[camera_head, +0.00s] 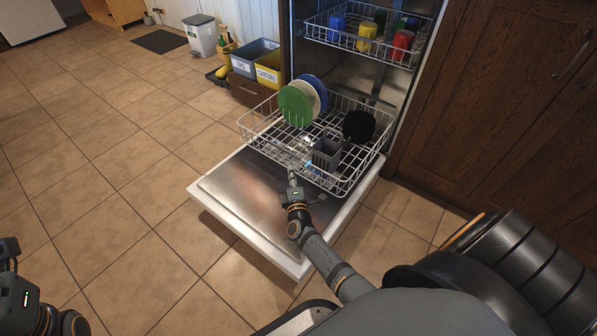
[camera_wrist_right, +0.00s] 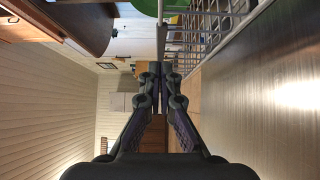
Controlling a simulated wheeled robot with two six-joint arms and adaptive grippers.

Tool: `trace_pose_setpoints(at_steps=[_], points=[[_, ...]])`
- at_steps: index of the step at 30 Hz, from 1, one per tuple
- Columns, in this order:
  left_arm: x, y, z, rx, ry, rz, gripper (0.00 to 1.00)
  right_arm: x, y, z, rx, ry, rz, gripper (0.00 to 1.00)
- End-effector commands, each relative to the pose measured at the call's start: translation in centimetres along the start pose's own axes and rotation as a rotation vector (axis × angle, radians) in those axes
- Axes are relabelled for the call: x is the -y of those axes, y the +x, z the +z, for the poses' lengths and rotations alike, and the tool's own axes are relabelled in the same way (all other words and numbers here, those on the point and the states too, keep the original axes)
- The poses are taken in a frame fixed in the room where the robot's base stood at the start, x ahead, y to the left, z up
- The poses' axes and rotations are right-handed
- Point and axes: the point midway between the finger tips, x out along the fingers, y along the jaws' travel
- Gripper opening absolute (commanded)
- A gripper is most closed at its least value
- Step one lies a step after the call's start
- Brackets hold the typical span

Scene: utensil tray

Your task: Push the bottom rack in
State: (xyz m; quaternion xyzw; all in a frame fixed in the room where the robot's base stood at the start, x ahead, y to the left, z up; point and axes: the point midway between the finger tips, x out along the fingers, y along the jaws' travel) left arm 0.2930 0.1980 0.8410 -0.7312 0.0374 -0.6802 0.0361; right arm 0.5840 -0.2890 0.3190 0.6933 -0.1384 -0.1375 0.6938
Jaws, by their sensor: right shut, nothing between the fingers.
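The bottom rack (camera_head: 345,183) is a white wire basket pulled out over the open dishwasher door (camera_head: 245,198). It holds green, white and blue plates (camera_head: 303,102), a black dish (camera_head: 358,126) and a grey cutlery basket (camera_head: 326,153). My right gripper (camera_head: 292,178) is shut and empty, just in front of the rack's front side, above the door. In the right wrist view its fingers (camera_wrist_right: 161,75) are together beside the rack's wires (camera_wrist_right: 205,22); I cannot tell whether they touch. My left arm shows at the lower left of the head view, but its fingertips are not visible.
The upper rack (camera_head: 345,38) with several coloured cups is inside the dishwasher. Bins (camera_head: 254,62) stand left of it, and a wooden cabinet (camera_head: 495,100) stands to the right. The tiled floor (camera_head: 120,190) on the left is clear.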

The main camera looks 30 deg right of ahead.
Motion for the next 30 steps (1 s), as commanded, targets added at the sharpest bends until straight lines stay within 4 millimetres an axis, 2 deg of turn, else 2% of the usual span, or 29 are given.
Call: trace_pose_setpoints(at_steps=[1,3,9,23,30], points=[[-0.1,-0.9,0.1,0.000,0.003,-0.001,0.36,0.5,0.7,0.7,0.000,-0.002,0.002,0.00],[-0.2,-1.4,0.1,0.001,0.006,0.000,0.36,0.4,1.4,1.5,0.000,-0.002,0.001,0.00],[-0.3,-2.0,0.2,0.002,0.013,0.002,0.36,0.1,2.6,2.7,0.000,0.001,0.000,0.00],[-0.3,-1.9,0.2,0.003,0.014,0.002,0.36,0.0,2.8,2.8,0.000,0.001,-0.001,0.00],[-0.2,-1.5,0.2,0.003,0.012,0.000,0.36,-0.1,3.6,3.0,0.000,-0.001,0.000,0.00]])
